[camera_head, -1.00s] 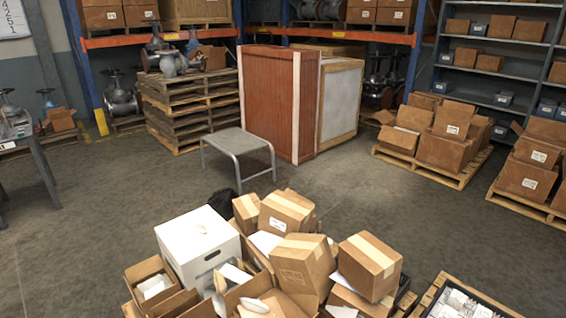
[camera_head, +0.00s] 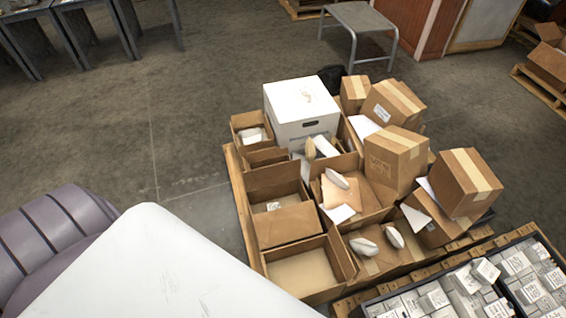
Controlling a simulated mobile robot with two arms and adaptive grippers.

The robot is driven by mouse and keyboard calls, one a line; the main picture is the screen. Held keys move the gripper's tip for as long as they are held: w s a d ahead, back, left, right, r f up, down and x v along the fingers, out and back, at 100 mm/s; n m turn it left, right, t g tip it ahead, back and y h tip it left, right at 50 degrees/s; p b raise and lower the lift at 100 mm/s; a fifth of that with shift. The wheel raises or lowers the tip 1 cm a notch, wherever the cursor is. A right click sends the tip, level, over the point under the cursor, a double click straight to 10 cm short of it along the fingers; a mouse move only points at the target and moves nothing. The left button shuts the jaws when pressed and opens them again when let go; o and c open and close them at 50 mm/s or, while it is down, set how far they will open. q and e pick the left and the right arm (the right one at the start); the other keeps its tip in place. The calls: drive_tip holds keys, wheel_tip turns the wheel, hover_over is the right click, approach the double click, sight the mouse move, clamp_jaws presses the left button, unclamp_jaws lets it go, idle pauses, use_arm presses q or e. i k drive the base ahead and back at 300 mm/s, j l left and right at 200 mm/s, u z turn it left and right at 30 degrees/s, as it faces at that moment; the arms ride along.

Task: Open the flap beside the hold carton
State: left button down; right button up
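A wooden pallet (camera_head: 239,195) bears a crowded pile of cartons. No legible label marks one as the hold carton, so I cannot tell which it is. Open brown cartons stand along the left and front; one has a raised brown flap (camera_head: 287,222) at its front side. The front left open carton (camera_head: 302,272) looks empty. A closed white box (camera_head: 302,112) stands at the back. Taped brown cartons, one at the right (camera_head: 466,183) and one in the middle (camera_head: 396,158), sit tilted on the pile. Neither of my grippers is in view.
A black tray (camera_head: 508,243) of small white boxes lies at the lower right. A grey metal stool (camera_head: 362,17) stands beyond the pile, near a dark bag (camera_head: 331,77). Grey tables (camera_head: 85,25) stand at the upper left.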

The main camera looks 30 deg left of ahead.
sight(281, 225)
drive_tip(key=k+j+z, duration=0.1)
drive_tip(key=k+j, duration=0.15)
drive_tip(key=j, duration=0.2)
drive_tip(key=k+j, duration=0.25)
drive_tip(key=j, duration=0.15)
drive_tip(key=j+z, duration=0.2)
drive_tip(key=j, duration=0.3)
drive_tip(key=k+j+z, duration=0.15)
drive_tip(key=j, duration=0.35)
drive_tip(key=k+j+z, duration=0.2)
drive_tip(key=j, duration=0.25)
drive_tip(key=i+j, duration=0.15)
drive_tip(key=j, duration=0.15)
drive_tip(key=i+j+z, duration=0.15)
drive_tip(key=j, duration=0.2)
drive_tip(key=i+j, duration=0.2)
drive_tip(key=j, duration=0.15)
